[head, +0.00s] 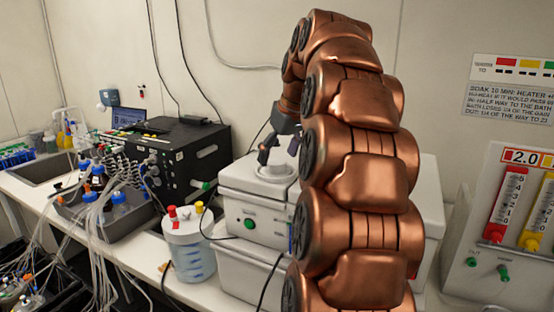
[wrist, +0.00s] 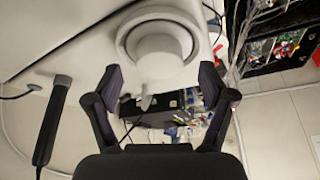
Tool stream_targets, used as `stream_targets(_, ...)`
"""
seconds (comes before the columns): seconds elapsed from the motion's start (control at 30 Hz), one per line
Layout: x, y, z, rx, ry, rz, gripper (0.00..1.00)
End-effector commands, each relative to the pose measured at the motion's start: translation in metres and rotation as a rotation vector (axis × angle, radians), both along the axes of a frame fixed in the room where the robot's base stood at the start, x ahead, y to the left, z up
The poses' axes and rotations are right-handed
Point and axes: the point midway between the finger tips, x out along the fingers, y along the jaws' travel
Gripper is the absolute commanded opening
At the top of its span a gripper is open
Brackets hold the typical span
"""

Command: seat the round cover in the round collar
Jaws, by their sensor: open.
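A pale round collar (head: 262,174) is on top of the white box-shaped unit (head: 235,190) in the head view. In the wrist view the collar (wrist: 122,38) is a light ring with a dark inner edge at the top centre. A grey-white round cover (wrist: 158,58) shows inside that ring, off-centre towards my gripper. I cannot tell whether it is level or fully down. My gripper (head: 278,150) is just above the collar, pointing down. In the wrist view its two dark fingers (wrist: 162,78) are spread wide, with nothing held between them. My arm hides the unit's right part.
A clear jar (head: 189,250) with red and yellow caps stands left of the unit. A black instrument (head: 182,155) and a grey tray of tubed bottles (head: 110,215) are further left. A gauge panel (head: 510,220) stands at the right. Cables hang around the unit.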

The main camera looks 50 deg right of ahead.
Motion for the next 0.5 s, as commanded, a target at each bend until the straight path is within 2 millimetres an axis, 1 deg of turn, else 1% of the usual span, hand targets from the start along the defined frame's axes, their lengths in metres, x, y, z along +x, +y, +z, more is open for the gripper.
stream_targets(0.03,-0.002,0.0,0.007,-0.003,-0.004,0.0,0.82)
stream_targets(0.3,-0.012,0.001,0.033,-0.002,-0.002,-0.001,0.82)
stream_targets(0.5,-0.017,0.001,0.044,-0.001,0.0,0.0,0.82)
